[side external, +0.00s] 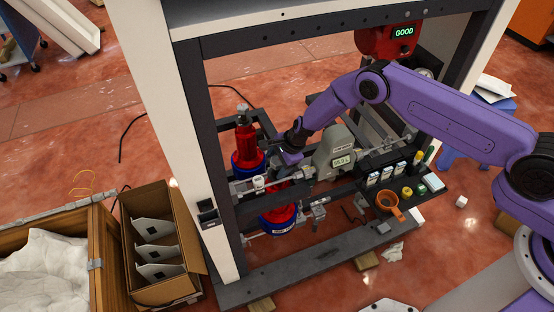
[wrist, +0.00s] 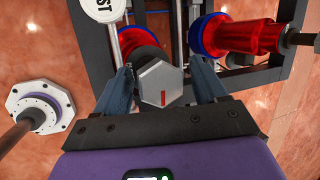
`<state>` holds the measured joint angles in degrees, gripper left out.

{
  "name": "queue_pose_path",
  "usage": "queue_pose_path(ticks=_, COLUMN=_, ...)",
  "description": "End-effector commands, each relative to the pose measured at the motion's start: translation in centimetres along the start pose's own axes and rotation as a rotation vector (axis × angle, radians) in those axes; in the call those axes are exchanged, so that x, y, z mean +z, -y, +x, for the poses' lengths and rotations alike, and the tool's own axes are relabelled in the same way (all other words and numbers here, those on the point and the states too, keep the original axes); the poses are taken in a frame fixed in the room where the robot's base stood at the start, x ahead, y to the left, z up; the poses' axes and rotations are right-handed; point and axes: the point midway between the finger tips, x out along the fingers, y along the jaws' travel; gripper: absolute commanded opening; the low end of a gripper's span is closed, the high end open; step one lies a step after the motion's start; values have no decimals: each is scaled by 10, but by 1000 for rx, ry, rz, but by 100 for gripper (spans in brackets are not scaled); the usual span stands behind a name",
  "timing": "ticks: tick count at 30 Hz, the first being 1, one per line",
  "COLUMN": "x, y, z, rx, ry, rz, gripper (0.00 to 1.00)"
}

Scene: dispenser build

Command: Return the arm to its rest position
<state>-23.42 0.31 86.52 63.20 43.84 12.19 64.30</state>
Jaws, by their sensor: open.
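My purple arm reaches in from the right through the machine frame in the side external view. My gripper (side external: 279,150) is low inside the frame, just right of a red cylinder with a blue collar (side external: 244,140). In the wrist view my gripper (wrist: 162,68) is open, with one finger on each side of a grey hexagonal head (wrist: 160,84) that bears a red mark. I cannot tell whether either finger touches it. Another red and blue cylinder (side external: 278,220) sits lower in the frame. The fingertips are hard to make out in the side external view.
A grey gauge housing (side external: 336,150) stands close right of my gripper. A black tray (side external: 432,187) with small parts and an orange ring (side external: 388,202) is farther right. A white post (side external: 180,120) and dark top beam (side external: 330,25) bound the opening. A green "GOOD" display (side external: 404,32) is lit.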

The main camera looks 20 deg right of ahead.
Motion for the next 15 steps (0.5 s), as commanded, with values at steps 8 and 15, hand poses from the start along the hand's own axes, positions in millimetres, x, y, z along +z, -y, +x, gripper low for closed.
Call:
queue_pose_path(ticks=8, x=0, y=0, z=0, rx=-39, ry=-53, rz=152, gripper=71)
queue_pose_path(ticks=15, x=0, y=0, z=0, rx=-56, ry=-73, rz=216, gripper=71)
